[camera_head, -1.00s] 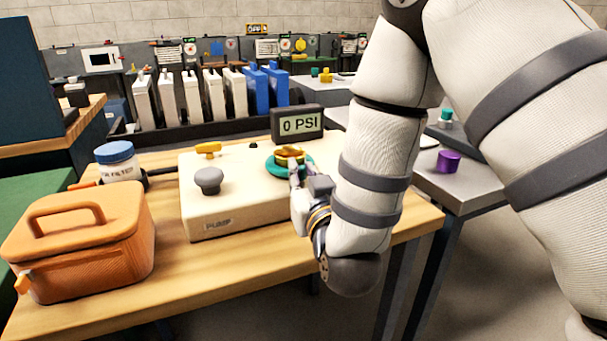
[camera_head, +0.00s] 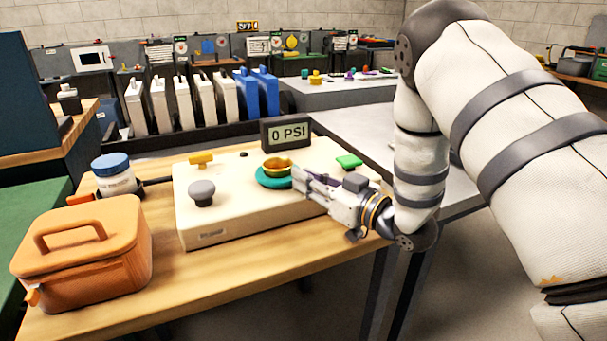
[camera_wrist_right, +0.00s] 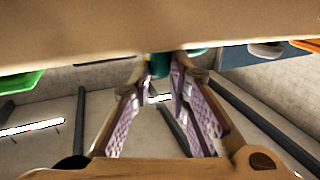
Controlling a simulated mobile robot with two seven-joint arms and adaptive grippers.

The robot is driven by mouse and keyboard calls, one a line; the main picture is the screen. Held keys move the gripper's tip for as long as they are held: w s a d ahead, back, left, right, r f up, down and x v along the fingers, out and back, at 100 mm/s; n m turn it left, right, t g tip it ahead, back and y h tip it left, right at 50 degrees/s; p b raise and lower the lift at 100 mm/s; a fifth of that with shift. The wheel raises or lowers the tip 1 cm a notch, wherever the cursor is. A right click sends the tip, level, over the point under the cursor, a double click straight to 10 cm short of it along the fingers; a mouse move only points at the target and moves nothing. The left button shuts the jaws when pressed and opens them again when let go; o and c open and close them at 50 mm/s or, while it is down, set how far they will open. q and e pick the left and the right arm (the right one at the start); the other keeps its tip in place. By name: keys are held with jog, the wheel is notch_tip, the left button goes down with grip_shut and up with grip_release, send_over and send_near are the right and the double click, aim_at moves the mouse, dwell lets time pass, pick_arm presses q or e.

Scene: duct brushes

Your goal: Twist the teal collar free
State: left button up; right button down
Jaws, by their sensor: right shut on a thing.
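The teal collar (camera_head: 262,181) is a flat ring on the cream pump box, around the base of a brass-yellow cup-like fitting (camera_head: 278,165). My right gripper (camera_head: 299,179) reaches in from the right, low over the box, with its fingertips at the collar's right side. It is shut on the collar; the fingers hide that part of the rim. In the right wrist view, a teal piece (camera_wrist_right: 160,65) shows between the far ends of the fingers. My left gripper is in neither view.
An orange case (camera_head: 85,255) and a blue-lidded jar (camera_head: 114,174) stand at left on the wooden table.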

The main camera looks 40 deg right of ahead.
jog(key=d+n+y, duration=0.1)
jog(key=y, duration=0.1)
jog(key=d+n+g+y, duration=0.1)
jog(key=shift+w+n+y, duration=0.3)
jog(key=shift+w+y, duration=0.05)
jog(key=shift+y, duration=0.05)
jog(key=shift+w+d+f+n+g+y, duration=0.15)
jog(key=shift+n+g+y, duration=0.15)
jog(key=shift+y, duration=0.2)
jog(key=shift+w+d+r+n+g+y, duration=0.1)
jog(key=shift+d+n+g+y, duration=0.1)
jog(key=shift+n+y, duration=0.25)
jog(key=shift+w+d+n+g+y, duration=0.2)
jog(key=shift+n+g+y, duration=0.25)
jog(key=shift+y, duration=0.25)
jog(key=shift+w+d+n+g+y, duration=0.2)
jog(key=shift+n+g+y, duration=0.2)
jog(key=shift+y, duration=0.25)
jog(key=c, duration=1.5)
grip_release()
jog(key=shift+c, duration=0.2)
